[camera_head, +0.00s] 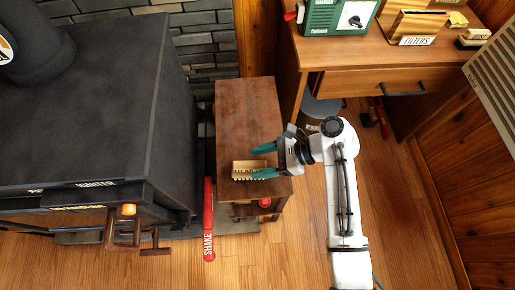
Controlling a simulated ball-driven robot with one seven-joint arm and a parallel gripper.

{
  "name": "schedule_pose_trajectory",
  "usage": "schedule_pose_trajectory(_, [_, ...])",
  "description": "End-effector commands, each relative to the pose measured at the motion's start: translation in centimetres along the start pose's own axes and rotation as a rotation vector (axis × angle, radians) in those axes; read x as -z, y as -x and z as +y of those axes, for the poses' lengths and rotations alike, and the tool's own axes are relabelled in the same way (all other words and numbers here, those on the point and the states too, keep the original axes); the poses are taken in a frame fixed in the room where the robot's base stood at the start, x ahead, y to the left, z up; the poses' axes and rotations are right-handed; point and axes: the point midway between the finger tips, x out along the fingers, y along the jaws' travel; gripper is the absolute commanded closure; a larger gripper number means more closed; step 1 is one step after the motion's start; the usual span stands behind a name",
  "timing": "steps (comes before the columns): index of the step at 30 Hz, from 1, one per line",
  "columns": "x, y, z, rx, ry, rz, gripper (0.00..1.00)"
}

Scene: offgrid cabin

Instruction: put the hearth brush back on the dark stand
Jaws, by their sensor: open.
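A tan, block-like object with a toothed or bristly lower edge, which may be the hearth brush (241,166), lies on the top of a dark reddish-brown wooden stand (243,108), near its front end. My gripper (256,162) reaches in from the right over the stand. Its two teal fingers are apart, one near the object's far side and one over its near side. The lower finger hides part of the object. I cannot tell whether either finger touches it.
A black stove (90,110) stands close on the left. A red bar marked SHAKE (209,220) is between stove and stand. A wooden desk (345,55) with a green box (338,16) is at the back right. A dark item with red parts (375,115) is below it.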

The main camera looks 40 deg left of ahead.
Motion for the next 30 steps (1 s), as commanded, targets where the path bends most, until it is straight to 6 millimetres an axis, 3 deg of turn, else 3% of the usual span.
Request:
schedule_pose_trajectory(9, [-0.1, 6.2, -0.1, 0.002, 0.001, 0.000, 0.39])
schedule_pose_trajectory(15, [0.0, 8.7, -0.1, 0.002, 0.001, 0.000, 0.39])
schedule_pose_trajectory(26, [0.0, 9.4, 0.0, 0.000, 0.002, 0.000, 0.39])
schedule_pose_trajectory(30, [0.8, 9.2, 0.9, 0.023, 0.055, 0.026, 0.39])
